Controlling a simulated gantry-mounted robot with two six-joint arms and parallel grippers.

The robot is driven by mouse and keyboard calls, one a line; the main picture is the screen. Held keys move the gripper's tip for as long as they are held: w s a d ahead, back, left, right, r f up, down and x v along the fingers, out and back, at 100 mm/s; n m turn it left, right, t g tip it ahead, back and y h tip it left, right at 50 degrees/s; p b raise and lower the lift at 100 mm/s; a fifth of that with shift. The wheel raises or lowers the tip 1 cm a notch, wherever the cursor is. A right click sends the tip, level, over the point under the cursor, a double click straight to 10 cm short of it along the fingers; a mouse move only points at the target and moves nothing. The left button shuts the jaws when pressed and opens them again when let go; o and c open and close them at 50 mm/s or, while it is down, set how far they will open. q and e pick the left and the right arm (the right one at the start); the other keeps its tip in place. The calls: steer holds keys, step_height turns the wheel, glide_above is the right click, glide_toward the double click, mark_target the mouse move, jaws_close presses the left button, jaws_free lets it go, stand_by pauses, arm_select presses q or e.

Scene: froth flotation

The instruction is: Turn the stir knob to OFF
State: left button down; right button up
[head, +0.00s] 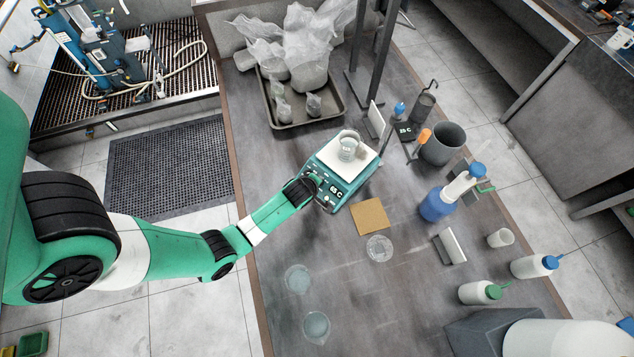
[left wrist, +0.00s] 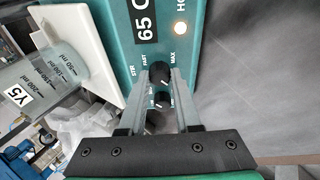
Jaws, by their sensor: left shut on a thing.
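The teal hotplate stirrer (head: 341,177) stands on the bench and carries a glass beaker (head: 349,147) on its white top plate. In the left wrist view its front panel (left wrist: 188,28) reads 65 C and a lamp is lit. The stir knob (left wrist: 160,73), black with a white pointer line and near the STIR and FAST lettering, sits between my left fingertips (left wrist: 161,80). My left gripper is shut on it. A second black knob (left wrist: 163,101) shows just below it, between the fingers. My left gripper (head: 322,199) partly hides the panel in the head view. My right gripper is not in view.
A tan square pad (head: 369,217) and a glass dish (head: 379,248) lie close to the hotplate's front. A tray (head: 331,118) with bags stands behind. A grey pot (head: 442,144) and several bottles stand to the right.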

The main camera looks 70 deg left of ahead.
arm_select(q)
steer(key=c, duration=0.6)
jaws_free()
steer(key=shift+r, duration=0.1)
steer(key=shift+s+d+r+p, duration=0.1)
steer(key=shift+d+r+p, duration=0.05)
steer(key=shift+r+p, duration=0.3)
steer(key=p+v, duration=1)
steer(key=shift+s+d, duration=0.15)
steer(key=shift+s, duration=0.05)
steer(key=shift+r, duration=0.1)
